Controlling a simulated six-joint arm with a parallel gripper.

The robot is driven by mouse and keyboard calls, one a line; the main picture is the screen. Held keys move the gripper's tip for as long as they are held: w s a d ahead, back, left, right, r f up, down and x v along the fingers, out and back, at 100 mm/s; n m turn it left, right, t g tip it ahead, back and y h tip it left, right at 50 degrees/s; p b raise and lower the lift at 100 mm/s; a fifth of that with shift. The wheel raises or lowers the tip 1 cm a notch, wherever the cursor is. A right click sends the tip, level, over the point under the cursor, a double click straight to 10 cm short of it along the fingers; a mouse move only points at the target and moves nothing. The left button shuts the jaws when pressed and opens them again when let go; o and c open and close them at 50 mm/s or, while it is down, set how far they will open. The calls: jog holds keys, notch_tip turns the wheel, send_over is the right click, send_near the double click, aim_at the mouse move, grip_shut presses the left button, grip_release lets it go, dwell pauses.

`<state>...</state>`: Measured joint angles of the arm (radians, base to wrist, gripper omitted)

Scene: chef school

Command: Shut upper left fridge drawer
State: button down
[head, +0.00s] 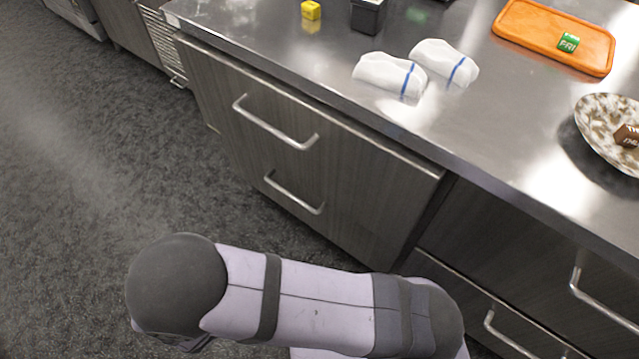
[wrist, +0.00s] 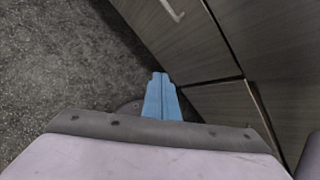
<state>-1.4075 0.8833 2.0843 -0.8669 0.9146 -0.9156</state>
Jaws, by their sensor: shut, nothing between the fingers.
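The upper left drawer (head: 345,150) has a dark wood-grain front and a silver bar handle (head: 275,122). Its front stands out from the fronts to its right, with a dark gap along its right edge, so it looks partly open. How far is hard to tell. A second bar handle (head: 295,192) sits below it. In the wrist view, my gripper (wrist: 160,76) shows as light blue fingers held together and empty. They are low, beside the dark cabinet fronts (wrist: 205,45), over the floor; contact cannot be told. The gripper is out of the head view.
The steel counter (head: 480,110) above holds two white folded cloths (head: 390,73), an orange board (head: 530,30), a speckled plate (head: 592,118) and a yellow cube (head: 311,10). More drawers (head: 530,240) are at right. The grey floor (head: 90,180) at left is clear.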

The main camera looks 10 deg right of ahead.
aim_at(330, 163)
jog(key=w+d+r+m+t+h, duration=0.1)
jog(key=w+r+m+t+h, duration=0.1)
jog(key=r, duration=0.7)
jog(key=w+d+r+m+t+h, duration=0.1)
jog(key=w+r+m+t+h, duration=0.2)
jog(key=r+m, duration=0.3)
notch_tip(330, 163, up, 4)
jog(key=shift+d+f+m+t+h, duration=0.25)
jog(key=shift+m+t+h, duration=0.2)
jog(key=shift+h, duration=0.35)
jog(key=shift+w, duration=0.1)
jog(key=x, duration=1.4)
jog(key=shift+b, duration=0.3)
jog(key=shift+d, duration=0.1)
